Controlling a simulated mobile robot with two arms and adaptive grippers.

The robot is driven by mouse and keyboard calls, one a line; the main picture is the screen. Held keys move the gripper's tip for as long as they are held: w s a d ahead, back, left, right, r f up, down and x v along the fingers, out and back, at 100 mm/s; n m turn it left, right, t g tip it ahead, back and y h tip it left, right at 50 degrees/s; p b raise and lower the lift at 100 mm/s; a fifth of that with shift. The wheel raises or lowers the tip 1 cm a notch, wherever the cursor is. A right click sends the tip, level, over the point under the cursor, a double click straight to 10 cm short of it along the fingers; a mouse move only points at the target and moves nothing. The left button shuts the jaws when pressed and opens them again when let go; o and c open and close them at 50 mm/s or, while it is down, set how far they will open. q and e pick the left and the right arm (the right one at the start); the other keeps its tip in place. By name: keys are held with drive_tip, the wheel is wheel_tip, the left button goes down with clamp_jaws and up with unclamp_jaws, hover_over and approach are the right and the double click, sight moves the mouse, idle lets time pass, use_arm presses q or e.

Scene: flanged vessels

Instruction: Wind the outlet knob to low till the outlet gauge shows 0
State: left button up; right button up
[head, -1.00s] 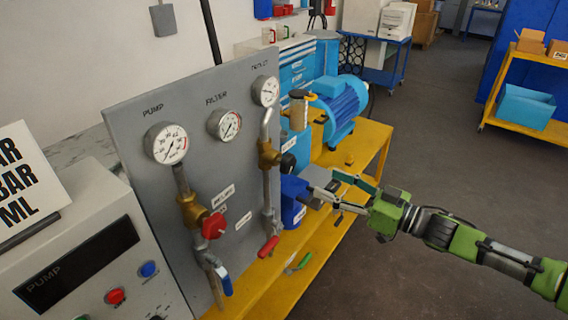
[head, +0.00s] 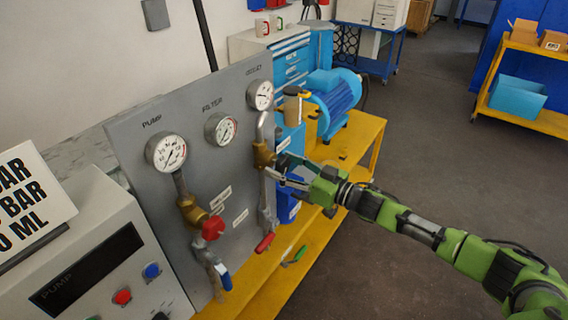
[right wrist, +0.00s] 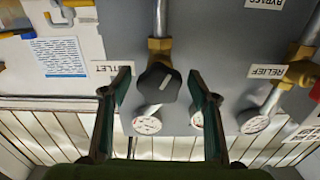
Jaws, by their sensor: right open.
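The outlet gauge (head: 260,95) is the small white dial at the panel's far end; its reading is too small to tell. Below it, a brass valve (head: 263,155) sits on a grey pipe. The black outlet knob (right wrist: 158,84) shows in the right wrist view, with a pale line on its face. In the head view my gripper hides it. My right gripper (head: 283,171) is open, its fingers on either side of the knob with a gap at each side. My left gripper is not in view.
The pump gauge (head: 166,152) and filter gauge (head: 221,129) share the grey panel. A red knob (head: 212,228) and a red lever (head: 264,242) are nearby. A blue motor (head: 335,98) stands on the yellow bench (head: 364,139).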

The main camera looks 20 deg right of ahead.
drive_tip(key=c, duration=1.1)
